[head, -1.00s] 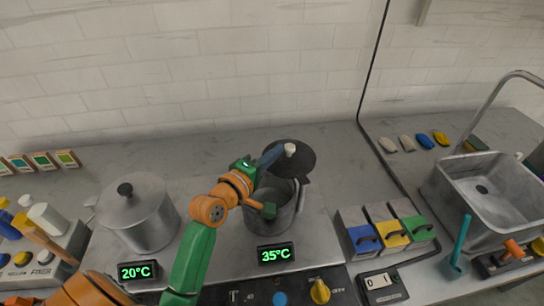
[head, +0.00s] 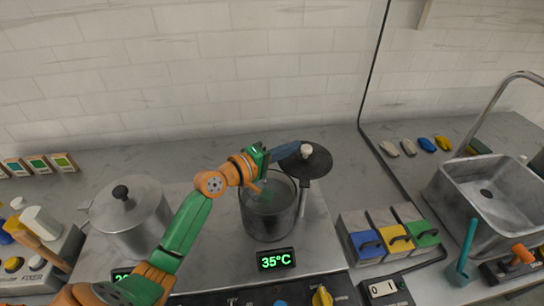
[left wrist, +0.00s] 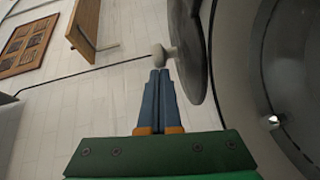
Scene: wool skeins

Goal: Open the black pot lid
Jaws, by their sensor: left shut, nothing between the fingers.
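The dark round lid (head: 318,166) with a pale knob (head: 306,150) is at the back right of the right-hand pot (head: 264,225). That pot's mouth is uncovered and its inside shows. A thin post stands at the pot's right side, below the lid; how they join is unclear. My left gripper (head: 299,148) is shut and empty, its blue fingers reaching over the pot's back to the knob. In the left wrist view the fingertips (left wrist: 160,72) are at or just short of the knob (left wrist: 159,53), beside the lid (left wrist: 190,50). My right gripper is not in view.
A second, lidded pot (head: 130,218) stands at the left, partly behind my left arm. Three small drawer boxes (head: 392,238) and a metal sink (head: 495,190) are at the right. A display reading 35°C (head: 275,260) is in front of the open pot. The counter behind is clear.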

